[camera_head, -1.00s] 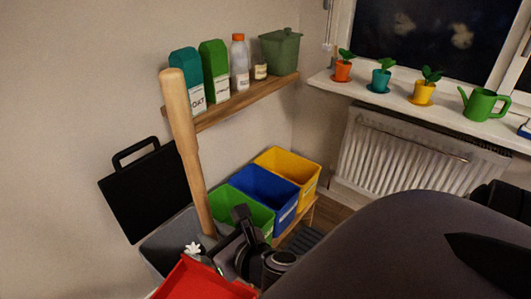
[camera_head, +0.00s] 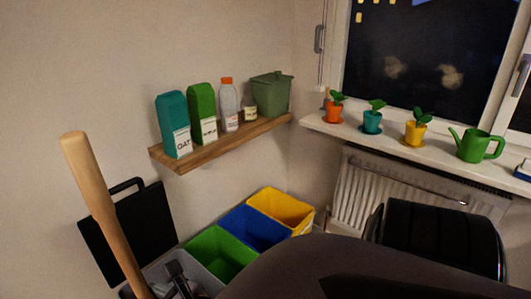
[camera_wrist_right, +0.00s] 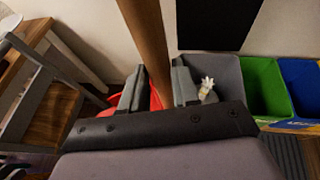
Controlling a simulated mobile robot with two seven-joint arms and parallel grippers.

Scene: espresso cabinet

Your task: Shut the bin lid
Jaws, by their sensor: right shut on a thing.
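The black bin lid (camera_head: 148,222), with a loop handle on its top edge, stands open and upright behind the grey bin (camera_head: 203,277). In the right wrist view, part of the lid (camera_wrist_right: 218,22) shows above the grey bin (camera_wrist_right: 224,74). My right gripper (camera_wrist_right: 158,88) is shut on a long wooden handle (camera_wrist_right: 146,35). The handle (camera_head: 92,185) rises at a tilt in front of the lid's left part in the head view. The gripper (camera_head: 178,280) is partly cut off there. Its grip is below the lid. My left gripper is not in view.
Green (camera_head: 222,251), blue (camera_head: 257,228) and yellow (camera_head: 284,207) bins line up right of the grey one. A wooden shelf (camera_head: 222,139) with cartons is above. A red object (camera_wrist_right: 117,101) lies behind the gripper. A wooden chair or table (camera_wrist_right: 40,95) stands left.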

